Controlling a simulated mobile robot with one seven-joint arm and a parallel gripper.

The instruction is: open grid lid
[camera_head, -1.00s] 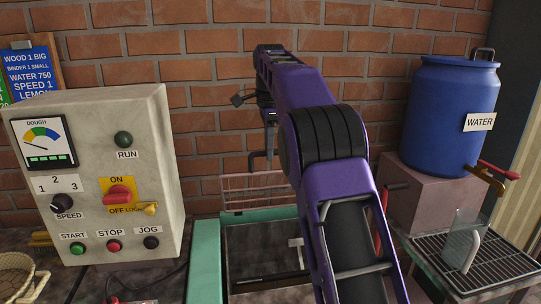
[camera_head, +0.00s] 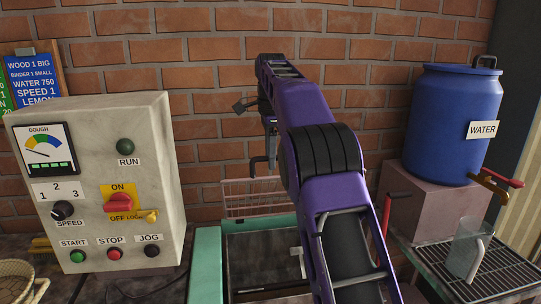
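A pinkish wire grid (camera_head: 238,197), which I take for the grid lid, shows at the back of a green-rimmed machine (camera_head: 206,264). It appears raised upright against the brick wall side, and my arm hides its right part. Below it the dark inside of the machine is partly visible. My purple arm reaches up from the bottom over the machine. My gripper (camera_head: 270,150) hangs down at the arm's far end, just above and in front of the grid. It is small and dark; I cannot make out its fingers or whether it touches the grid.
A grey control box (camera_head: 97,190) with switches and buttons stands to the left. A blue water barrel (camera_head: 450,115) stands on a block (camera_head: 430,205) to the right, with a clear jug (camera_head: 466,248) on a drain rack (camera_head: 505,272). A brick wall closes the back.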

